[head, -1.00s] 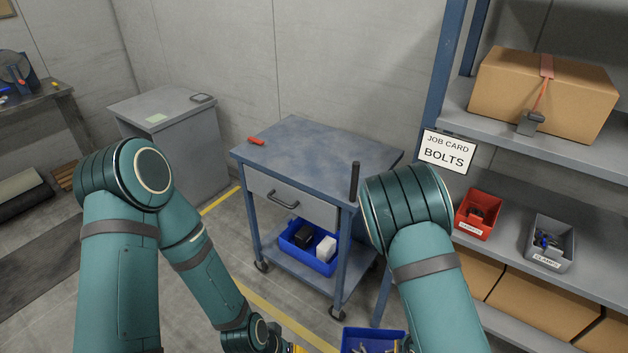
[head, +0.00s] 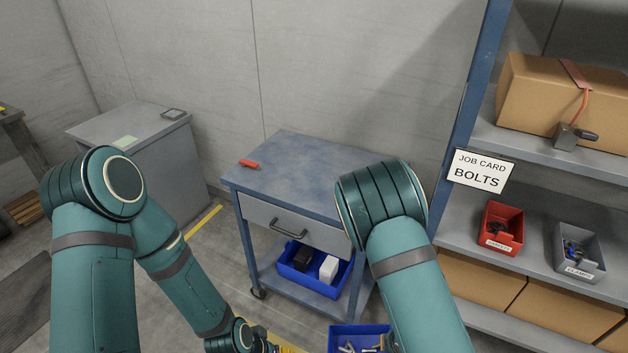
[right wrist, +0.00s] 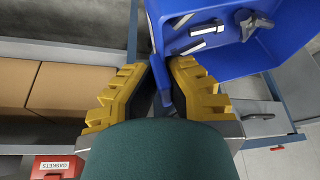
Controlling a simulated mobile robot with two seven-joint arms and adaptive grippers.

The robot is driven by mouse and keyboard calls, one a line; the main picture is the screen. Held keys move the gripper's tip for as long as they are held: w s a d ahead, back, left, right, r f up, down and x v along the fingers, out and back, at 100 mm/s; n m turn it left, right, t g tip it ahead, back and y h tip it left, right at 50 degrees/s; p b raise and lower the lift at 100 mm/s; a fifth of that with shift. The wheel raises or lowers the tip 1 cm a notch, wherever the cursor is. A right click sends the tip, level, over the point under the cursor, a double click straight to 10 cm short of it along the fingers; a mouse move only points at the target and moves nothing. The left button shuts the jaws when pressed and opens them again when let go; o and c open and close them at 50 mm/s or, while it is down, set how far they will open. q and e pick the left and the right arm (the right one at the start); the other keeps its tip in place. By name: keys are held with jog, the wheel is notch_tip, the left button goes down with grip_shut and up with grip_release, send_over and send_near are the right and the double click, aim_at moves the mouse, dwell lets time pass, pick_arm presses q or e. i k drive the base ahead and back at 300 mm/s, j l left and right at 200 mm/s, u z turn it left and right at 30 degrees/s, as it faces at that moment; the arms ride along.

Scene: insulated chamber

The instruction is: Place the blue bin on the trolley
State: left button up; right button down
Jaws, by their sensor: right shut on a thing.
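The blue bin (head: 342,330) shows at the bottom edge of the head view, partly cut off, with metal pieces inside. In the right wrist view the blue bin (right wrist: 235,60) is held at its wall by my right gripper (right wrist: 162,78), whose yellow fingers are shut on it.
A red object (head: 249,164) lies on the trolley top's left corner. Another blue bin (head: 300,268) with a black and a white box sits on the lower shelf. A shelf rack (head: 500,140) stands close on the right, a grey cabinet (head: 150,150) on the left.

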aim_at(298, 163)
jog(key=i+j, duration=0.2)
jog(key=j, duration=0.2)
jog(key=i+j, duration=0.15)
jog(key=j, duration=0.2)
jog(key=i+j+z, duration=0.1)
jog(key=j, duration=0.3)
jog(key=i+j, duration=0.25)
jog(key=j, duration=0.15)
jog(key=i+j+z, duration=0.1)
jog(key=j, duration=0.25)
jog(key=i+j, duration=0.25)
jog(key=j, duration=0.15)
jog(key=i+j, duration=0.15)
jog(key=j, duration=0.25)
jog(key=i+j+z, duration=0.1)
jog(key=j, duration=0.3)
jog(key=i, duration=0.05)
